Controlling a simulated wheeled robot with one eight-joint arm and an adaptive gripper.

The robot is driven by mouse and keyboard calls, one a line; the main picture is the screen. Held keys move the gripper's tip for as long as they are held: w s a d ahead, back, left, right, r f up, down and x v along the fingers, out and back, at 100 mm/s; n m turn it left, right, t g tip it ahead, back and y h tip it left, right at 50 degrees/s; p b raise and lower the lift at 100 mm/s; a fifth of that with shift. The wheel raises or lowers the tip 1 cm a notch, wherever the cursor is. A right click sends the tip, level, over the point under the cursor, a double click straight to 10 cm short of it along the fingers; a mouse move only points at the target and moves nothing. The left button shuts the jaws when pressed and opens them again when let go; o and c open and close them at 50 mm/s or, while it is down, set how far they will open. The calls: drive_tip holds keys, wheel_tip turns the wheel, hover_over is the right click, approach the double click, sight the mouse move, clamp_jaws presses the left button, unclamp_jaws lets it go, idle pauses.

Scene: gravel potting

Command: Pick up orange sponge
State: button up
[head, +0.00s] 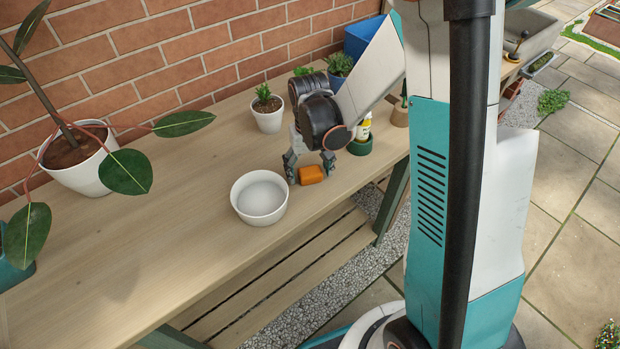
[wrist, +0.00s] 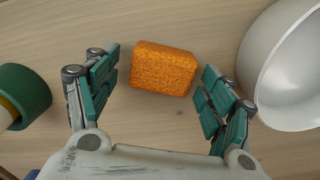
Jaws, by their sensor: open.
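The orange sponge (head: 311,174) lies flat on the wooden bench, just right of the white bowl in the head view. In the wrist view the sponge (wrist: 163,69) sits between and slightly beyond the fingertips. My gripper (head: 309,168) points down at the bench with its two fingers spread around the sponge. The gripper (wrist: 159,82) is open and empty, with a gap visible on both sides of the sponge. The exact height of the fingertips above the bench is hard to tell.
The white bowl (head: 259,198) stands close beside one finger. A dark green round holder (head: 361,145) with a bottle is on the other side. A small potted succulent (head: 267,108) stands behind. The bench (head: 120,235) is clear at the front left.

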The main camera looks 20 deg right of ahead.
sight(309, 168)
drive_tip(key=c, duration=1)
drive_tip(key=shift+c, duration=0.2)
drive_tip(key=shift+r, duration=0.1)
wheel_tip(309, 168, up, 20)
drive_tip(key=p, duration=0.7)
drive_tip(key=shift+p, duration=0.35)
